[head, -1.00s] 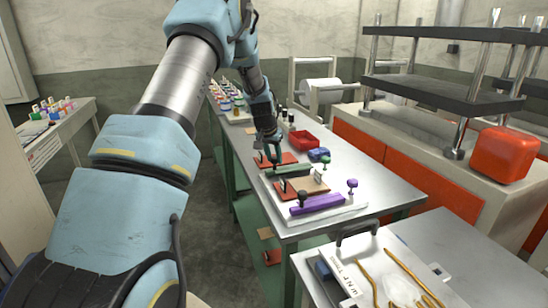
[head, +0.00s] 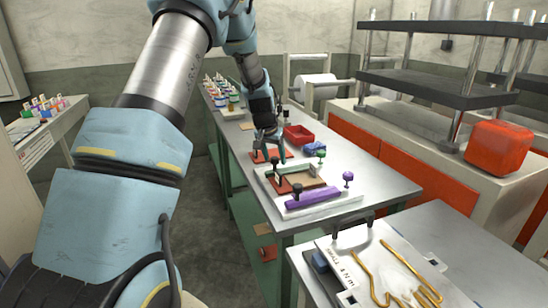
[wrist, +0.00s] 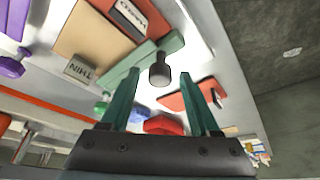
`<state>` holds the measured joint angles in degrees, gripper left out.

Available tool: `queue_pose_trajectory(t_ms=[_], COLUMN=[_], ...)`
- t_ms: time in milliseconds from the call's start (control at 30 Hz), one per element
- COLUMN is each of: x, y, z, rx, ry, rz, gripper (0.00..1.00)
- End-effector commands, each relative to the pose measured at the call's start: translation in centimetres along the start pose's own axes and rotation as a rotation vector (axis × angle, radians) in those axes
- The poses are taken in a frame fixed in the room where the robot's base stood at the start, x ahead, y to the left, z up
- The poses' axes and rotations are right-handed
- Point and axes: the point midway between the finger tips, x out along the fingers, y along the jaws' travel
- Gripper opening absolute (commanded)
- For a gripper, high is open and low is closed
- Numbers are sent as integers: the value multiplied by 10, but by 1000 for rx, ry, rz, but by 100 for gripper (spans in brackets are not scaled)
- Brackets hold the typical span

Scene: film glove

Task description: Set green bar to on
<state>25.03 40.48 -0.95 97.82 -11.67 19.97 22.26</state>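The green bar (head: 308,167) lies on a white board (head: 338,208) on the steel table, partly hidden in the head view. It also shows in the wrist view (wrist: 166,48), with a dark knob (wrist: 160,72) at one end and a green knob (wrist: 102,104) by its other end. The green knob (head: 320,154) is at the right in the head view. My gripper (head: 267,146) is over the bar's left end. In the wrist view its two teal fingers are apart and empty. The dark knob appears between their tips; I cannot tell whether they touch it.
A purple bar (head: 313,198) with a purple knob (head: 348,177) lies on the near side of the board. A brown block (wrist: 85,35) and a THIN label (wrist: 79,69) are between the bars. A red tray (head: 298,135) and blue object (head: 316,149) stand behind.

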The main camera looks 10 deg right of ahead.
Motion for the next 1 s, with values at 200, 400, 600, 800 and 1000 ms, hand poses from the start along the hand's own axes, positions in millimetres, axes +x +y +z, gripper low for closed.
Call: queue_pose_trajectory(t_ms=[200,400,600,800,1000], x=[0,-8,-42,-80,-103], y=[0,0,-1,-1,0], z=[0,0,0,0,0], rx=[0,0,-1,0,-1], ry=[-1,0,4,4,1], rz=[0,0,-1,-2,-1], gripper=[67,67,67,67,67])
